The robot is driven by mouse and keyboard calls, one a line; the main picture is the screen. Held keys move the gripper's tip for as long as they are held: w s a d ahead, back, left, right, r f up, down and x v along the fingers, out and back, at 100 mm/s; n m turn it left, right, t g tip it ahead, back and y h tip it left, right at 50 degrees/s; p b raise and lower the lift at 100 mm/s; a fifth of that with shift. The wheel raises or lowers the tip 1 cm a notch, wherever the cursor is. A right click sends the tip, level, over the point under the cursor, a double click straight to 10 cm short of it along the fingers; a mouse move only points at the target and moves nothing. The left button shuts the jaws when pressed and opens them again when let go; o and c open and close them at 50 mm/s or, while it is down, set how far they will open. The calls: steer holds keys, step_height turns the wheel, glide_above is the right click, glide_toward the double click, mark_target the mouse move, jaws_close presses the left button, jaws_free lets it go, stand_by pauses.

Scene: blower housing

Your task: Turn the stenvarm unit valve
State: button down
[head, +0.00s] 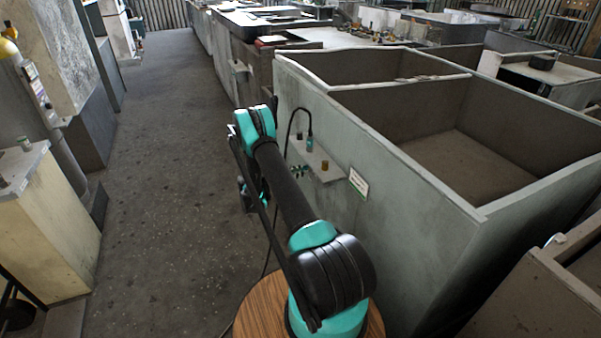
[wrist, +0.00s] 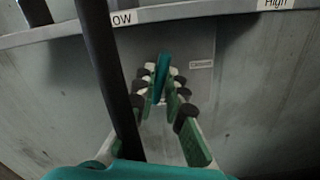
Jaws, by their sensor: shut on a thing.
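In the wrist view, a teal valve handle (wrist: 161,72) stands out from a grey panel below a ledge. My gripper (wrist: 163,85), with green and black fingers, has one finger on each side of the handle and is shut on it. A small white label (wrist: 201,64) sits on the panel right of the handle; its text is too small to read surely. In the head view, my arm hides most of the gripper, and the handle cannot be made out there.
The ledge (wrist: 200,12) carries a label ending "OW" (wrist: 123,17) and a "High" label (wrist: 276,3). A dark bar crosses the wrist view. In the head view, a large grey open-topped box (head: 400,160) with a small shelf (head: 318,160) stands right of my arm. Floor (head: 165,150) is clear to the left.

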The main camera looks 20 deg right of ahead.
steer(key=m, duration=1.4)
steer(key=shift+s+f, duration=0.1)
steer(key=shift+f, duration=0.05)
stand_by(0.4)
steer(key=c, duration=1.6)
jaws_free()
steer(key=shift+a, duration=0.1)
steer(key=a, duration=1.2)
steer(key=shift+s, duration=0.2)
